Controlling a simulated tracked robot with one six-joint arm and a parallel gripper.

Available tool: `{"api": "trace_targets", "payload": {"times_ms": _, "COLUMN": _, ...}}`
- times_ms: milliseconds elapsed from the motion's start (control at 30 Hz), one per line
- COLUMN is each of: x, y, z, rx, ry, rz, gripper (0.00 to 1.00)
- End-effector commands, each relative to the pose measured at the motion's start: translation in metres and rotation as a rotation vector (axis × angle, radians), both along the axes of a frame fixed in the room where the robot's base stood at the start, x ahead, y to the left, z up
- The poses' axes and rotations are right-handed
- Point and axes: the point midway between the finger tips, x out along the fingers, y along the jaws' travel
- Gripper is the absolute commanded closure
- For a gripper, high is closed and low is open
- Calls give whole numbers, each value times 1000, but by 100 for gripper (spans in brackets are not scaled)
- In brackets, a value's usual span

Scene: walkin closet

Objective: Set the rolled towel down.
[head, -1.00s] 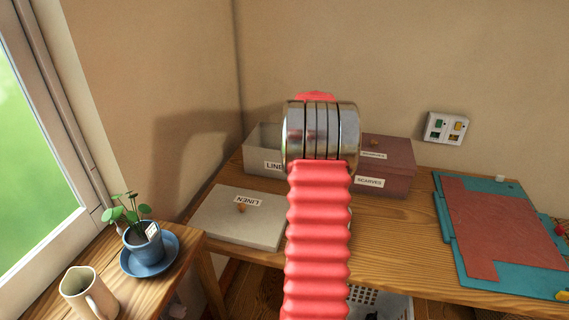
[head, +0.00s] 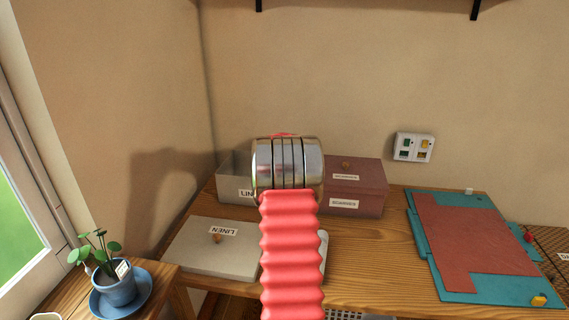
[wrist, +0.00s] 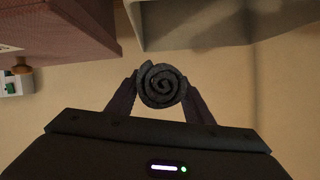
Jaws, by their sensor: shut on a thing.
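In the wrist view my gripper (wrist: 158,92) is shut on the rolled towel (wrist: 161,84), a dark grey roll seen end-on as a spiral between the two fingers. The linen box (wrist: 210,22), grey and without its lid, shows beyond the roll at the upper right, and the maroon scarves box (wrist: 65,30) at the upper left. In the head view my red ribbed arm hides the gripper and towel. There the linen box (head: 232,185) is partly behind the arm, and its lid (head: 213,250) lies in front on the wooden table. I cannot tell how high the towel is above the table.
The scarves box (head: 355,190) is closed and stands right of the linen box. A teal mat with a red sheet (head: 475,240) lies at the right. A potted plant (head: 115,285) stands on a side table at the left. Table between the arm and mat is clear.

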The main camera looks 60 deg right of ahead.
Motion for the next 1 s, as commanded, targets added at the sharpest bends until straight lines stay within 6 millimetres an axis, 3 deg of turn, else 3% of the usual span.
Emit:
{"api": "trace_targets", "payload": {"times_ms": 167, "x": 0, "y": 0, "z": -1, "rx": 0, "ry": 0, "rz": -1, "gripper": 77}}
{"api": "trace_targets", "payload": {"times_ms": 500, "x": -1, "y": -1, "z": -36, "rx": 0, "ry": -1, "rz": -2, "gripper": 77}}
{"api": "trace_targets", "payload": {"times_ms": 1000, "x": -1, "y": -1, "z": -42, "rx": 0, "ry": 0, "rz": -1, "gripper": 77}}
